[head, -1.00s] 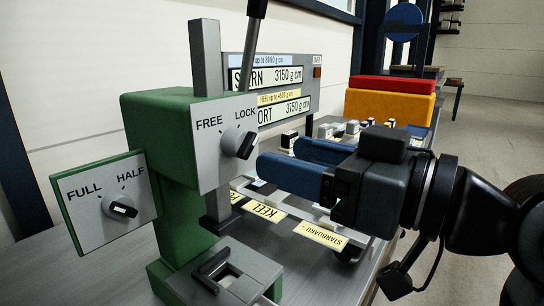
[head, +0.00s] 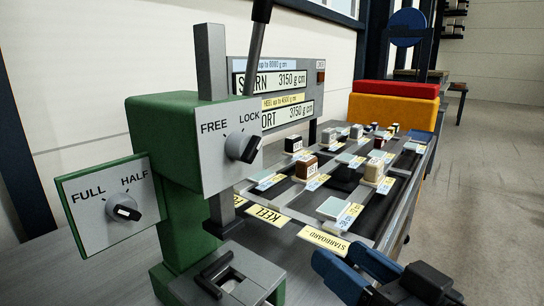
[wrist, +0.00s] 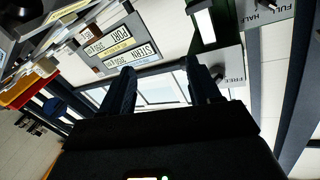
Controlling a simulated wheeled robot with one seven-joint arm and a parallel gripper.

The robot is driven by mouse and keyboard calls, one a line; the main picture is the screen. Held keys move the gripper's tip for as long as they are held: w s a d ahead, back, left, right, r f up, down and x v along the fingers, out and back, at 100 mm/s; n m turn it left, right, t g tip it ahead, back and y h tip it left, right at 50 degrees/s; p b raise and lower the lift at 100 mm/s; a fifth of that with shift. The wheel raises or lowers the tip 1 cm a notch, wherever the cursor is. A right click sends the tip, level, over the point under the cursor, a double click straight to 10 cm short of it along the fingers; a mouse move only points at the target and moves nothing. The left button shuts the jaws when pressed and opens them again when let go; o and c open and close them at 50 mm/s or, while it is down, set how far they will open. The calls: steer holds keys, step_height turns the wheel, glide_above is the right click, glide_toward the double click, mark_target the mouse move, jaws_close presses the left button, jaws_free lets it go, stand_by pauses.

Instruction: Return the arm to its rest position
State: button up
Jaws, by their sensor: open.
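My gripper (head: 352,272) is at the bottom right of the head view, with its two blue fingers apart and nothing between them. It is in front of the bench's near edge, to the right of the green press. In the wrist view my gripper's fingers (wrist: 160,92) point toward the wall and windows, also apart and empty. The rest of my arm is mostly out of the head view.
A green press (head: 180,190) with a FREE/LOCK knob (head: 243,147) and a FULL/HALF knob (head: 123,208) stands at left. Behind it is a display panel (head: 285,92). Small labelled blocks sit on the bench trays (head: 335,175). A yellow-and-red bin (head: 395,110) stands behind. Floor at right is clear.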

steer(key=s+d+f+m+h, duration=0.2)
steer(key=s+d+f+h, duration=0.2)
steer(key=s+f, duration=0.25)
steer(key=s+d+f+m+h, duration=0.3)
steer(key=s+f, duration=0.2)
steer(key=f, duration=0.3)
steer(key=s+d+f+n+h, duration=0.1)
steer(key=s+d, duration=0.1)
steer(key=s, duration=0.8)
steer(key=s+d+n+h, duration=0.1)
steer(key=s+d, duration=0.1)
steer(key=s, duration=0.8)
steer(key=shift+d+f+h, duration=0.3)
steer(key=shift+d+f, duration=0.05)
steer(key=shift+d, duration=0.05)
